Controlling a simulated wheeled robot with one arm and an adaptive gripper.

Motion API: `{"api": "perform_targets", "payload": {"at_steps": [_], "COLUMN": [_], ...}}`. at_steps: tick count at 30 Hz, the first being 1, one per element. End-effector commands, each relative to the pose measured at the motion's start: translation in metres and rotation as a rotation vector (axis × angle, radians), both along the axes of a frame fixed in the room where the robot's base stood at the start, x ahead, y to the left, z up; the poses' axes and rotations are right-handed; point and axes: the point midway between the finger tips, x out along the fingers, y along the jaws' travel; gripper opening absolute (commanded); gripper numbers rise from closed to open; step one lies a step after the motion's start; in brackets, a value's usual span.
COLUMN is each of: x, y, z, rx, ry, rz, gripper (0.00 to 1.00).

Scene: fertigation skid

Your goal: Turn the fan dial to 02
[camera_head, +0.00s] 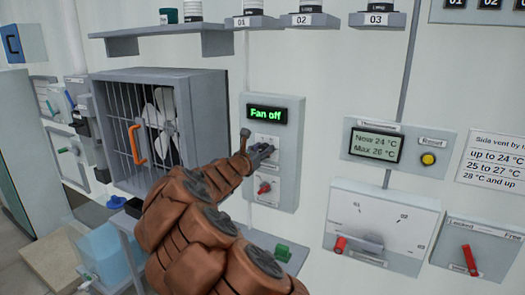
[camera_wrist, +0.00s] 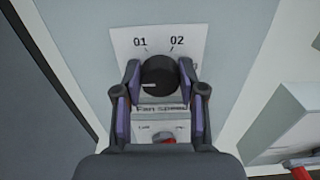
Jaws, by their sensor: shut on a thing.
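The fan dial (camera_wrist: 158,72) is a round black knob on a white plate, with 01 printed at its upper left and 02 at its upper right. A white mark on the knob lies on its left side, toward neither number. My gripper (camera_wrist: 160,78) is shut on the dial, with one finger on each side of it. In the head view my gripper (camera_head: 262,152) is at the grey fan panel (camera_head: 288,172) and covers part of the dial plate.
A small red switch (camera_wrist: 165,138) sits just below the dial, under a "Fan speed" label. A caged fan (camera_head: 160,120) with an orange handle is to the left. A thermometer box (camera_head: 398,146), a box with a red lever (camera_head: 340,244) and another lever box (camera_head: 470,258) are to the right.

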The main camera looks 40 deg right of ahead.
Motion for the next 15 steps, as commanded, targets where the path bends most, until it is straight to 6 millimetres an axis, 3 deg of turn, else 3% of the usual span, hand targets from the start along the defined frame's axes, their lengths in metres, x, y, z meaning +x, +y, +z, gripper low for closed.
{"api": "perform_targets", "payload": {"at_steps": [8, 15], "x": [0.0003, -0.0014], "y": [0.0011, 0.001], "z": [-0.0041, -0.0066], "rx": [0.024, 0.077], "ry": [-0.088, -0.268], "rz": [0.001, 0.0], "gripper": [0.05, 0.05]}}
